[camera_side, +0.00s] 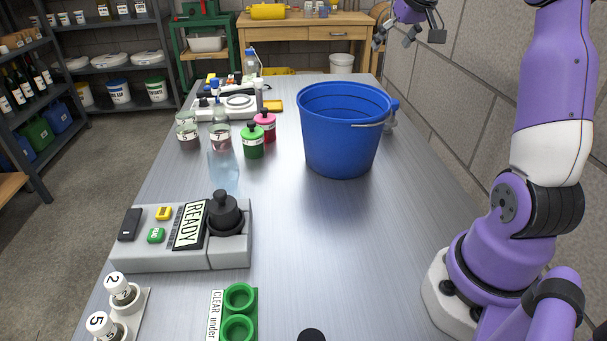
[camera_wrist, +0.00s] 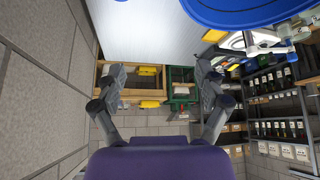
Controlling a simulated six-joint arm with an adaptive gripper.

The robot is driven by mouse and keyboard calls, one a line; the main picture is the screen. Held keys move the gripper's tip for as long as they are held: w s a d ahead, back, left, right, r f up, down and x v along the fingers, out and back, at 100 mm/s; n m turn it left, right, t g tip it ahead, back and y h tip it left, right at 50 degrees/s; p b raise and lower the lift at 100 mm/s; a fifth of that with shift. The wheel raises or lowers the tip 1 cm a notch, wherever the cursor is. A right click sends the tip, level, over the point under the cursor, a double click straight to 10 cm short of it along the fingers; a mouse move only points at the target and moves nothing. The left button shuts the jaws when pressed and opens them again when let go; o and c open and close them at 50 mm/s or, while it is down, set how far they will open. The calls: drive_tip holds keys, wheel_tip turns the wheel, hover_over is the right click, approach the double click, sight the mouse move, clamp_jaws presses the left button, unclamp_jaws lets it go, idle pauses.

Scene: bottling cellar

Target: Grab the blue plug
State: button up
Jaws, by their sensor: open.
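I cannot make out for certain which thing is the blue plug. A small blue-topped piece (camera_side: 394,105) shows just right of the bucket in the side view, its lower part pale and partly hidden by the bucket. Other blue tops are on a clear bottle (camera_side: 250,66) at the back and on a small piece (camera_side: 215,86) near the scale. My gripper (camera_side: 408,38) is high at the table's far right, beyond the bucket. In the wrist view my gripper (camera_wrist: 160,75) has its fingers spread wide with nothing between them.
A large blue bucket (camera_side: 342,140) stands mid-table and also shows in the wrist view (camera_wrist: 240,10). Left are a green jar (camera_side: 252,146), a pink jar (camera_side: 266,131) and a clear bottle (camera_side: 223,165). A grey READY panel (camera_side: 150,255) is nearer. A wall borders the right.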

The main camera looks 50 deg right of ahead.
drive_tip(key=s+d+f, duration=0.2)
drive_tip(key=d+f, duration=0.1)
drive_tip(key=d, duration=0.3)
hover_over(392, 102)
drive_tip(key=s+a, duration=0.1)
drive_tip(key=s, duration=0.1)
wheel_tip(392, 102, down, 9)
drive_tip(key=shift+m, duration=0.4)
drive_tip(key=x, duration=0.4)
drive_tip(key=shift+s+f, duration=0.1)
drive_tip(key=shift+f, duration=0.4)
drive_tip(key=shift+s+x, duration=0.15)
drive_tip(key=shift+x, duration=1.25)
drive_tip(key=shift+s+x, duration=0.15)
drive_tip(key=shift+x, duration=1.2)
drive_tip(key=shift+d+f, duration=0.15)
drive_tip(key=c, duration=1.3)
